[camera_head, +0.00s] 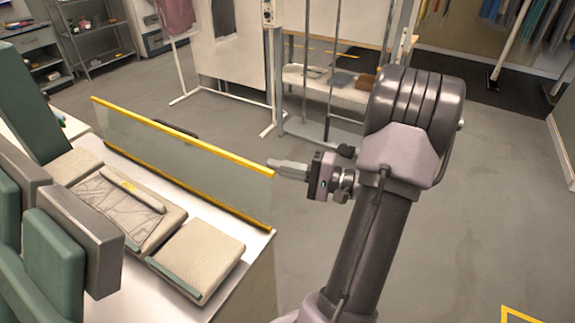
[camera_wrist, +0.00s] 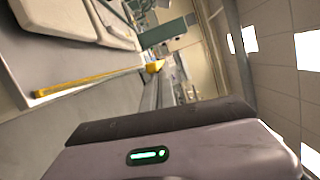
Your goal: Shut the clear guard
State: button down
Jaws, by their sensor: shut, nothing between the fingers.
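The clear guard (camera_head: 188,163) is a see-through pane with a yellow strip along its top edge and another along its bottom. In the wrist view, a yellow strip (camera_wrist: 85,86) runs beside the beige pads; the fingertips do not show clearly there.
Green and grey padded blocks (camera_head: 85,240) stand at the left. A white rail stand (camera_head: 272,80) and shelf bench are at the back. The floor at right is clear.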

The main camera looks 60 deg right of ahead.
aim_at(273, 176)
jog(key=shift+s+a+r+n+b, duration=0.1)
jog(key=shift+a+n+b, duration=0.75)
jog(key=shift+a, duration=0.8)
